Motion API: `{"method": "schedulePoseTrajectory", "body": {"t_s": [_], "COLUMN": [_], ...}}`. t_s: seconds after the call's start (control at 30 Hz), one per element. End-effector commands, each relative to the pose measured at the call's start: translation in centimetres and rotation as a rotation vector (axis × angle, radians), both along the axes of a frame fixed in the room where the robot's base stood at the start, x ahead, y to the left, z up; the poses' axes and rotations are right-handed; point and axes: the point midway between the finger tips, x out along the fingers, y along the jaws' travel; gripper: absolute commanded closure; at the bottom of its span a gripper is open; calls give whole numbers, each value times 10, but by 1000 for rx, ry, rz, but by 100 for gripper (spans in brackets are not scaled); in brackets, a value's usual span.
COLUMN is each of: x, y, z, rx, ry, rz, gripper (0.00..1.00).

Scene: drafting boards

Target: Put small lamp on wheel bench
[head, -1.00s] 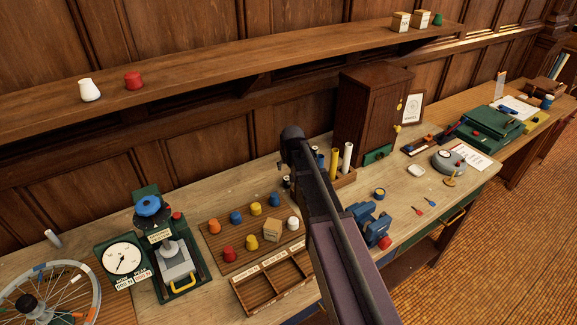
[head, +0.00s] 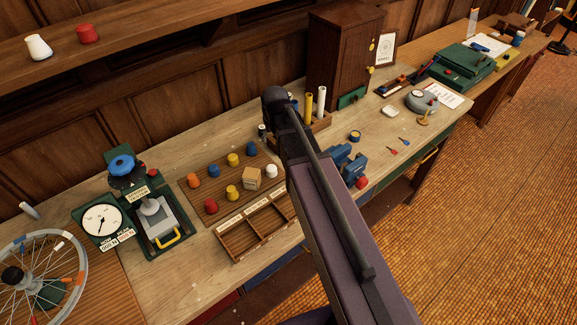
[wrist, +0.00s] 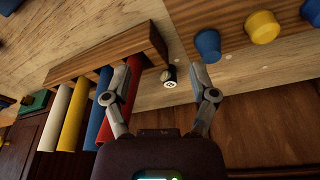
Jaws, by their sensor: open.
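In the wrist view my gripper (wrist: 160,70) is open, its two fingers spread and empty. A small dark, round-ended object with a pale face (wrist: 168,76) shows between the fingertips, beside the wooden tube rack; it looks like the small lamp, but I cannot be sure. It also appears in the head view (head: 262,132), just left of my arm. My gripper is hidden behind my arm in the head view. The wheel bench is at the lower left, where a spoked wheel (head: 68,262) stands by a brown board (head: 112,290).
The wooden rack (wrist: 90,62) holds several coloured tubes close beside the left finger. Coloured knobs sit on a board (head: 185,190), with a divided tray (head: 232,240) in front. A green gauge press (head: 180,215) stands between these and the wheel. A blue vise (head: 350,165) is right of my arm.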

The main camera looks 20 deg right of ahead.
Motion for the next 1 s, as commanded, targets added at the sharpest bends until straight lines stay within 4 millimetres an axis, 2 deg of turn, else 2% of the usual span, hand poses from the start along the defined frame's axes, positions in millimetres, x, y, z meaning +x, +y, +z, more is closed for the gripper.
{"method": "schedulePoseTrajectory", "body": {"t_s": [0.03,0.2,0.3,0.37,0.5,1.0], "x": [-33,-104,-133,-144,-155,-154], "y": [-3,-8,-11,-12,-13,-13], "z": [-1,-4,-5,-5,-5,-5], "rx": [0,1,2,3,4,4], "ry": [32,140,187,207,229,229], "rz": [0,1,1,2,2,3], "gripper": [25,25,25,25,25,25]}}
